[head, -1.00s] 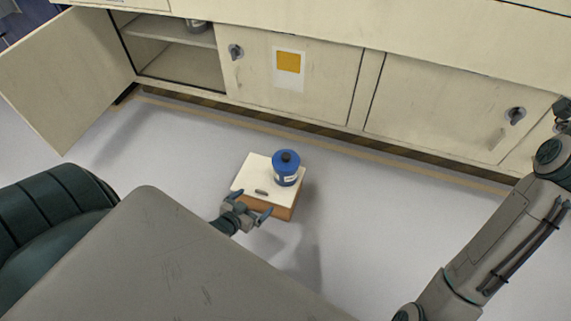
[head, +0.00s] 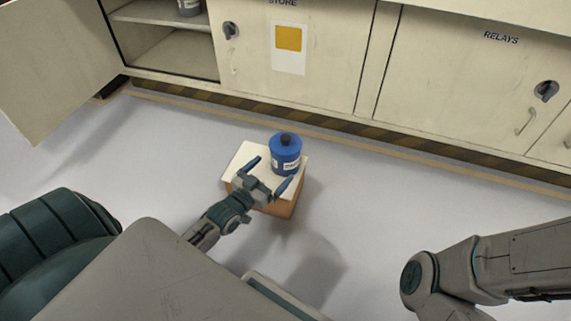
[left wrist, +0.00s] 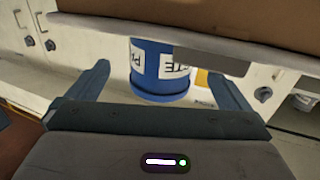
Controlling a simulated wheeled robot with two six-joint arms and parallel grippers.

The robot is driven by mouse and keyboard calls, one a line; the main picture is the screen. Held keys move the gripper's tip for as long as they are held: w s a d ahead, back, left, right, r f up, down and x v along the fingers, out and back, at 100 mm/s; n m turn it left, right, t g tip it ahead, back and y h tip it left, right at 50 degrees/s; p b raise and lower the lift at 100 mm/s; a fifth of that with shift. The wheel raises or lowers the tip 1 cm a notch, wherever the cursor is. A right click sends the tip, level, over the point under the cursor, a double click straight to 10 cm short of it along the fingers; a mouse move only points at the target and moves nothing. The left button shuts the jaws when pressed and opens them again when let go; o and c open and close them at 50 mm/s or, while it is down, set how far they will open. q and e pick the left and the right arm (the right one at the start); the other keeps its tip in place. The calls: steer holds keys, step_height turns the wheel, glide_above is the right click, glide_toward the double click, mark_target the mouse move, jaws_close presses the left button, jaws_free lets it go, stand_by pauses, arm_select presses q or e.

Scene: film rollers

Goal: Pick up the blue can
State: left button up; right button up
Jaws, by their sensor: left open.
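The blue can (head: 286,152) stands upright on a small box (head: 240,161) with a cream top and brown sides. It has a dark cap and a white label. My left gripper (head: 275,170) is open and empty at the near side of the can, over the box top. In the left wrist view the blue can (left wrist: 160,72) appears ahead between the spread fingers of my left gripper (left wrist: 158,76), apart from them. The brown box (left wrist: 200,22) fills the top of that view and hides part of the can. My right gripper is out of view.
Cream cabinets (head: 315,65) run along the back above a striped kick strip. An open cabinet door (head: 50,60) juts out at left, with a grey canister (head: 189,7) on a shelf inside. The floor (head: 370,195) around the box is clear.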

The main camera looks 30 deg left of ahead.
mark_target(276, 164)
arm_select(q)
steer(key=shift+w, duration=0.5)
steer(key=w+b, duration=0.4)
steer(key=shift+f, duration=0.2)
steer(key=shift+w+r+b, duration=0.15)
steer(key=shift+w+b, duration=0.15)
steer(key=shift+w, duration=0.1)
steer(key=shift+r, duration=0.1)
steer(key=shift+c, duration=0.2)
steer(key=c, duration=1)
